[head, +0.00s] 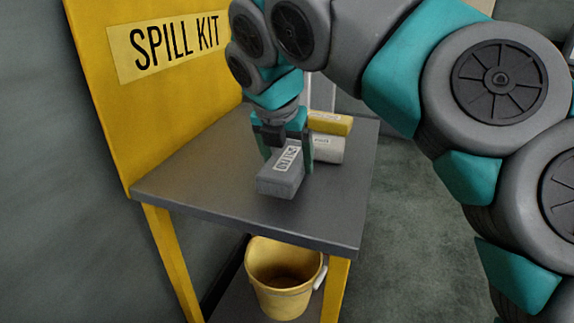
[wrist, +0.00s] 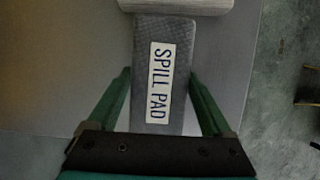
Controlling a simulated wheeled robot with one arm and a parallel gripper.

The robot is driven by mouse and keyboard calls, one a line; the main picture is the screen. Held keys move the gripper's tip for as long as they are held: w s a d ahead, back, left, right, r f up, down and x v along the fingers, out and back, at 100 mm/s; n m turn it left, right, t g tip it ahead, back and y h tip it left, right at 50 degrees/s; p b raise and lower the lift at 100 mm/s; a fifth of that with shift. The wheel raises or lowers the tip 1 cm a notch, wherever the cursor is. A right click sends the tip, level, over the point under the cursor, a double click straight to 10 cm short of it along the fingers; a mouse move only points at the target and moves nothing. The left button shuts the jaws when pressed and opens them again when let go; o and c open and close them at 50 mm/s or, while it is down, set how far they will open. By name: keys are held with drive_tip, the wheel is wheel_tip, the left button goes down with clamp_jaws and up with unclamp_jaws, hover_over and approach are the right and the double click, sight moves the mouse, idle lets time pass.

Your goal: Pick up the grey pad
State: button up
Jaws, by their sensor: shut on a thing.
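The grey pad (head: 279,178) lies on the dark table top, with a white label on its upper face. In the wrist view the grey pad (wrist: 184,30) reads "SPILL PAD". My gripper (head: 288,160) reaches down over it, with one green finger on each side. In the wrist view my gripper (wrist: 160,95) has its fingers along the pad's two long sides, shut on it. Whether the pad's underside touches the table is hard to tell.
The table top (head: 195,185) is clear at left and front. A yellow "SPILL KIT" panel (head: 120,95) stands along the left edge. A yellow bucket (head: 283,290) sits on the shelf below.

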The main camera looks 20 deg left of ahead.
drive_tip(key=shift+r, duration=0.45)
drive_tip(key=shift+s+r, duration=0.15)
drive_tip(key=s+d+r, duration=0.1)
drive_tip(key=s+d, duration=0.7)
drive_tip(key=s, duration=0.5)
drive_tip(key=shift+s+d+r+b, duration=0.15)
drive_tip(key=shift+d+r+b, duration=0.05)
drive_tip(key=shift+b, duration=0.15)
